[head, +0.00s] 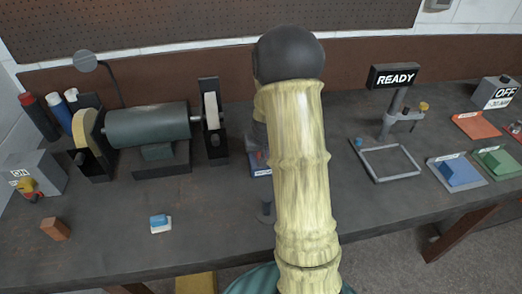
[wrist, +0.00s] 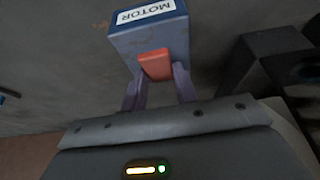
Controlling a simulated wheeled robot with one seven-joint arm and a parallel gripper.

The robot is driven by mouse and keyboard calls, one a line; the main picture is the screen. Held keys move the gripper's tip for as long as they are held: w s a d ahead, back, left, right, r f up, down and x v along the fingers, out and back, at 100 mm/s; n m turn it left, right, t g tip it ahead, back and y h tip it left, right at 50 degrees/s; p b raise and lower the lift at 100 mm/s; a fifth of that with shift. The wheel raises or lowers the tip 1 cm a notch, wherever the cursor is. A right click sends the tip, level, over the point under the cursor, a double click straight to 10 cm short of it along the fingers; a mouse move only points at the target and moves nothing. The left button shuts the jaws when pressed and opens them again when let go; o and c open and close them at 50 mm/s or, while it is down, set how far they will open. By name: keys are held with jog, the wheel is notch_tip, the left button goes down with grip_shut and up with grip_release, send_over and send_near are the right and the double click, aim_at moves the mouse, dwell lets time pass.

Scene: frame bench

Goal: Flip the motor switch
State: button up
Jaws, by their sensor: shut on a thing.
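The motor switch box (wrist: 150,36) is blue-grey with a white "MOTOR" label, and shows at the top of the wrist view. Its red switch lever (wrist: 155,62) sticks out toward my gripper. My gripper (wrist: 157,78) has its two purple fingers on either side of the red lever and is shut on it. In the head view my pale yellow arm hides the gripper and most of the middle of the bench. A small blue piece of what looks like the switch box (head: 260,170) shows at the arm's left edge.
A green grinder motor (head: 148,124) with wheels stands to the left. A small blue and white block (head: 160,223) and a brown block (head: 55,229) lie near the front edge. A "READY" sign (head: 394,77), a grey frame (head: 408,175) and coloured trays are to the right.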

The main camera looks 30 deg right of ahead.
jog(key=shift+s+f+t+b, duration=0.1)
jog(key=shift+f+t+b, duration=0.3)
jog(key=shift+b, duration=1.55)
jog(key=t+b, duration=0.1)
jog(key=b, duration=0.3)
jog(key=t+h+b, duration=0.1)
jog(key=b, duration=0.4)
jog(key=shift+s+r+t, duration=0.15)
jog(key=shift+s+t, duration=0.1)
jog(key=shift+t, duration=0.05)
jog(key=b, duration=0.2)
jog(key=shift+s+a+r+t+b, duration=0.1)
jog(key=shift+a+r+t+b, duration=0.05)
jog(key=shift+t+b, duration=0.2)
jog(key=o, duration=1)
jog(key=v, duration=1.7)
jog(key=shift+s+a+r, duration=0.15)
